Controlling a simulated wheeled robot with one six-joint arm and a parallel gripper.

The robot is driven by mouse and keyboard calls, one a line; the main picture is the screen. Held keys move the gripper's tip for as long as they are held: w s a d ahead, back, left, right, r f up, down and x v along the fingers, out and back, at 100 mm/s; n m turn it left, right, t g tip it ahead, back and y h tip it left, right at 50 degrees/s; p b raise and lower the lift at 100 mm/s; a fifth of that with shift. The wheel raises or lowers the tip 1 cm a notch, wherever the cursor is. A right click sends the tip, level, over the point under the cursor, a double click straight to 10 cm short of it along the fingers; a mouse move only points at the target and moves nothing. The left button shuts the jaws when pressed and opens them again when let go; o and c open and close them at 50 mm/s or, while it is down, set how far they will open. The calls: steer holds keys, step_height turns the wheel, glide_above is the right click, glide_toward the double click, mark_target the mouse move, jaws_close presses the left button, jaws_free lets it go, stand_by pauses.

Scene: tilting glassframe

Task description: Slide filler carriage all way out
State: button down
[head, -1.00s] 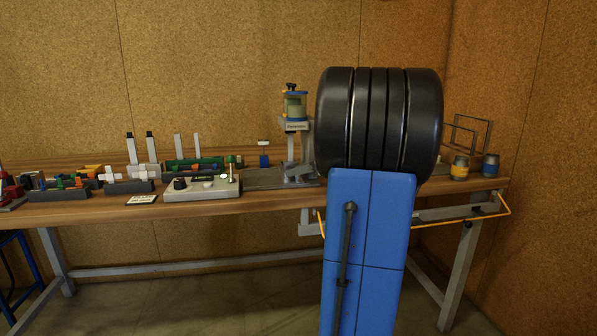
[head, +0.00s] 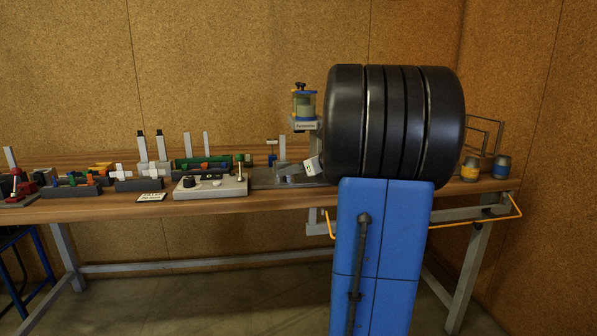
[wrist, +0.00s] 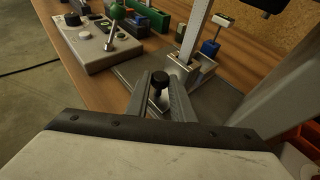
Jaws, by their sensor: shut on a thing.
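The filler station stands at the bench's back, with a clear jar with blue rims (head: 304,105) above a labelled bracket (head: 304,125). In the wrist view, my gripper (wrist: 158,98) has its two grey fingers on either side of a small black knob (wrist: 158,79) and is shut on it. The knob sits low over a dark grey base plate (wrist: 226,96). Just beyond it a grey metal block (wrist: 184,72) carries an upright post. In the head view my arm hides much of the station's right side. The carriage's full shape and travel cannot be made out.
A white control box (head: 211,187) with a dark knob and a lever stands left of the station. Several fixtures line the bench further left. Two small jars (head: 470,170) stand at the right end. A small blue block (wrist: 210,48) is behind the station's post.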

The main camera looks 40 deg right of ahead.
steer(key=shift+w+a+r, duration=0.1)
steer(key=shift+w+a, duration=0.6)
steer(key=shift+a, duration=0.3)
steer(key=shift+w+a, duration=0.7)
steer(key=shift+a, duration=0.35)
steer(key=shift+w+a+r, duration=0.1)
steer(key=shift+w+a, duration=0.6)
steer(key=shift+a, duration=0.3)
steer(key=c, duration=1.8)
jaws_free()
steer(key=shift+a+f, duration=0.1)
steer(key=v, duration=1.7)
steer(key=shift+s, duration=0.15)
